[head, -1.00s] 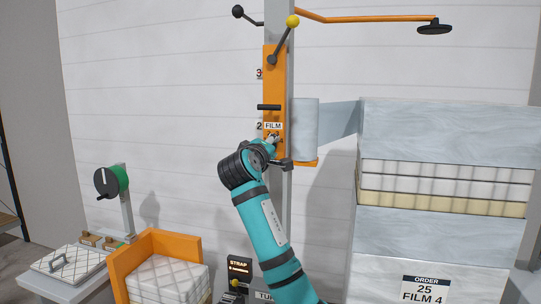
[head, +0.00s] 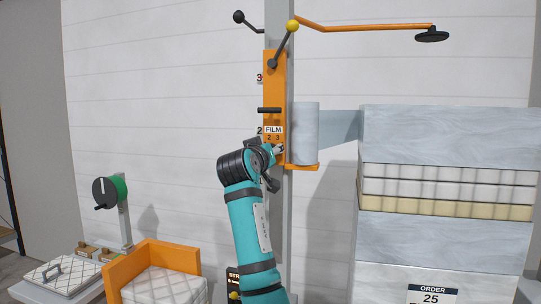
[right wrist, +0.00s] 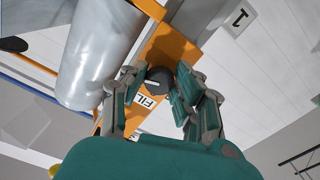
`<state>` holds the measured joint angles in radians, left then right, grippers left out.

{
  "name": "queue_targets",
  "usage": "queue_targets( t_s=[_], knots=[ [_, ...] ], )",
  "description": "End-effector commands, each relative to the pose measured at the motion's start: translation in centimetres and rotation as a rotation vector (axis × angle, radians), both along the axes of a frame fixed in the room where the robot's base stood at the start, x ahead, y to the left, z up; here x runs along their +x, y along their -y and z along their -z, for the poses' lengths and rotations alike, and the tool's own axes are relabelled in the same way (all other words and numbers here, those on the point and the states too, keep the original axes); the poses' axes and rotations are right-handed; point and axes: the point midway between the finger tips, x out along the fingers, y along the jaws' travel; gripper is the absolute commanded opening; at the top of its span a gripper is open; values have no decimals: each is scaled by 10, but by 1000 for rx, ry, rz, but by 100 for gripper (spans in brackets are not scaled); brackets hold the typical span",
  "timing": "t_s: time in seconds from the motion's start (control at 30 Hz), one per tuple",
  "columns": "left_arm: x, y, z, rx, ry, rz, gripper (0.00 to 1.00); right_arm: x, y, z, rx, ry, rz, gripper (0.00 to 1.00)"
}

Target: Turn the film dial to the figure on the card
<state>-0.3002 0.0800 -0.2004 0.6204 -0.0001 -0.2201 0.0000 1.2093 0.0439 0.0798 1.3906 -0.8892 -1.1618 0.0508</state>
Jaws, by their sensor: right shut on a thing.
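The film dial (right wrist: 158,80) is a dark round knob with a white pointer line, on the orange carriage (head: 274,85) of the gantry post. The fingers of my right gripper (right wrist: 157,88) are around it, shut on it. In the head view, my right gripper (head: 278,149) is just below the FILM label (head: 273,129) and hides the dial; figures 2 and 3 show above it. The figure the pointer stands at cannot be read. The order card (head: 433,292) on the wrapped stack shows ORDER 25; its lower line is cut off. My left gripper is not in view.
A film roll (head: 305,133) stands on the carriage's right side, with film stretched to the wrapped stack (head: 450,135). A yellow-knobbed lever (head: 284,45) is above the dial.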

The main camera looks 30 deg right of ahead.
Motion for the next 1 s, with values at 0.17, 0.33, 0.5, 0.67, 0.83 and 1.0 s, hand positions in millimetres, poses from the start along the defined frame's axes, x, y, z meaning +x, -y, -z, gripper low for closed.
queue_targets(
  t_s=[0.17,0.33,0.5,0.67,0.83,1.0],
  knots=[
    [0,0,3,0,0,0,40,1,0,4,38,34,-1,0],
    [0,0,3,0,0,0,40,1,0,3,50,49,0,0],
    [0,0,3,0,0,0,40,1,0,3,53,52,0,0],
    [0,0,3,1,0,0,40,1,0,2,52,53,0,0],
    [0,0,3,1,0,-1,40,1,0,2,51,53,-1,44],
    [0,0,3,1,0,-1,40,0,0,1,50,55,0,52]
  ],
)
